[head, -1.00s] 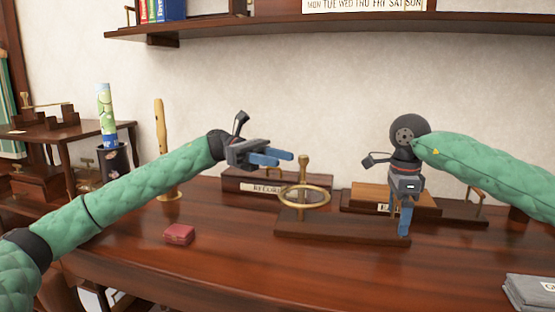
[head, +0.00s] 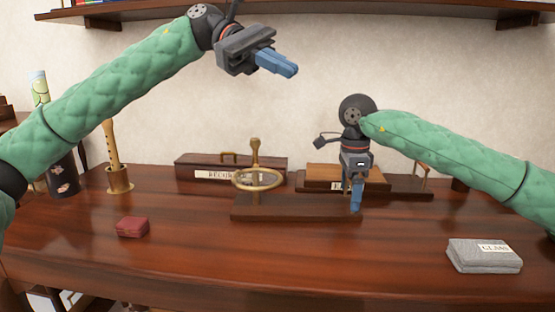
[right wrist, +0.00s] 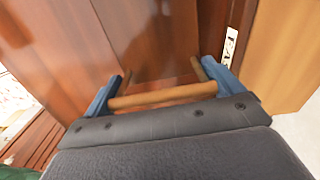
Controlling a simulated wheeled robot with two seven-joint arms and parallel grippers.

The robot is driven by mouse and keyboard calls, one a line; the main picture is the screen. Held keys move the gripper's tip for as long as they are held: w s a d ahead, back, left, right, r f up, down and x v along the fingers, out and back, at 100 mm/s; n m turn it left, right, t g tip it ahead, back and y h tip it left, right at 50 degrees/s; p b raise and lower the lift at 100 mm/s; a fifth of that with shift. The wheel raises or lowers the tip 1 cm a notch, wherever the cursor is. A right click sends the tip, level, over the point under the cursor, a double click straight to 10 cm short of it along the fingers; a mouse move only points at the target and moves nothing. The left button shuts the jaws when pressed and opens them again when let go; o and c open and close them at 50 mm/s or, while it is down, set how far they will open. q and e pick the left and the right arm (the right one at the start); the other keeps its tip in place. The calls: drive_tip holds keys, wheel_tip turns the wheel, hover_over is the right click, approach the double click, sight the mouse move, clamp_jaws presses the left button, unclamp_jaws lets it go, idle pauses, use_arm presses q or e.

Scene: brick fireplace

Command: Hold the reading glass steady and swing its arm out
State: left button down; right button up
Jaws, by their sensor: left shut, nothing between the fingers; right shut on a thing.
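The reading glass (head: 257,190) stands on the desk, its brass ring lying roughly flat beside an upright brass post (head: 255,155). Its dark wooden base (head: 285,212) is a long low plank. My right gripper (head: 356,197) points down at the base's right end and is shut on it. In the right wrist view its blue fingers (right wrist: 163,86) straddle the wood, with a light brown edge between them. My left gripper (head: 287,68) is shut and empty, high in front of the wall, well above the ring and apart from it.
Behind the glass stand a dark labelled box (head: 230,168) and a lighter wooden block (head: 336,172). A small red box (head: 132,227) lies at left, a folded grey cloth (head: 484,256) at right. A shelf (head: 350,10) overhangs the wall.

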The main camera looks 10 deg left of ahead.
sight(256, 157)
use_arm(q)
drive_tip(key=s+d+f+m+t+y, duration=0.1)
drive_tip(key=d+f+m+t+y, duration=0.3)
drive_tip(key=d+m+y, duration=0.1)
drive_tip(key=w+a+f+m+t+y, duration=0.5)
drive_tip(key=w+a+m, duration=0.1)
drive_tip(key=m, duration=0.3)
drive_tip(key=x, duration=1)
drive_tip(key=shift+s+a+r, duration=0.1)
drive_tip(key=shift+s+a, duration=0.35)
drive_tip(key=shift+s, duration=0.4)
drive_tip(key=shift+s+a, duration=0.5)
drive_tip(key=shift+s, duration=0.4)
drive_tip(key=shift+a, duration=0.1)
